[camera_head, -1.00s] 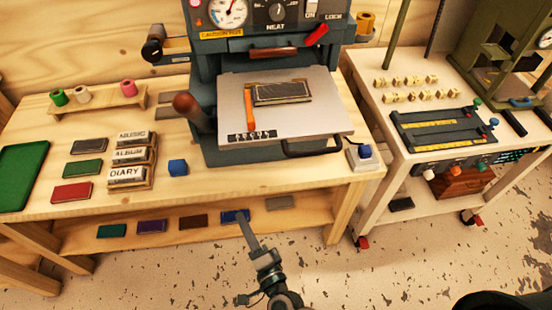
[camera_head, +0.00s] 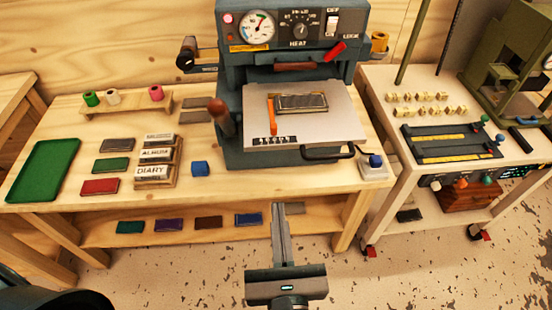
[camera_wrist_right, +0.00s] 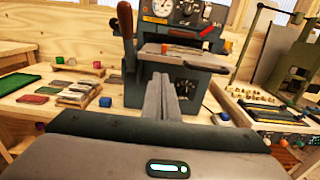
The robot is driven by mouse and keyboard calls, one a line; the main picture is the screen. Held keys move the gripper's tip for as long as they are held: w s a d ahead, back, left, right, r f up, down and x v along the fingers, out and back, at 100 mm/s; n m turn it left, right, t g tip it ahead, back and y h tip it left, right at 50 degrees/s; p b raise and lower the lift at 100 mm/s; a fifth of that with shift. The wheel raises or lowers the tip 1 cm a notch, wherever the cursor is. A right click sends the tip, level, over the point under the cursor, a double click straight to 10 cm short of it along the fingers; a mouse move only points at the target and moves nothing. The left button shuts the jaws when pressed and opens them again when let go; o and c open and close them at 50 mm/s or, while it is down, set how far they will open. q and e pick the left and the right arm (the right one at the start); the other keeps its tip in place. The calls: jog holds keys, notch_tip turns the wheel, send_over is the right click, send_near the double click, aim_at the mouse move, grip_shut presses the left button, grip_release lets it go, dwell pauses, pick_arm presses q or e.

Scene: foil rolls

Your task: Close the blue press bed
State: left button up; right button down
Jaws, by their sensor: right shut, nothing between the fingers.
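The blue-grey press (camera_head: 285,72) stands on the wooden bench. Its pale grey bed (camera_head: 335,125) sticks out toward me. A dark, gold-edged piece (camera_head: 301,102) and an orange strip (camera_head: 271,117) lie on the bed. A dark bar handle (camera_head: 325,154) runs below the bed's front edge. My right gripper (camera_head: 288,206) is shut and empty, in front of the bench and below the bed in the head view, apart from the handle. In the right wrist view, its fingers (camera_wrist_right: 163,84) point toward the press and cover part of its base. My left gripper is not in view.
A dark lever with a brown knob (camera_head: 221,115) stands at the press's left. A blue cube (camera_head: 200,168) and a blue button box (camera_head: 375,165) sit near the bench front. Lettered blocks (camera_head: 155,172) are farther left. A cream cart (camera_head: 390,185) stands at right.

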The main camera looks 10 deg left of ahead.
jog(key=p, duration=0.5)
send_near(271, 148)
jog(key=x, duration=0.5)
jog(key=shift+r, duration=0.15)
jog(key=shift+w+a+p, duration=0.2)
jog(key=shift+w+p, duration=0.15)
jog(key=shift+w, duration=0.35)
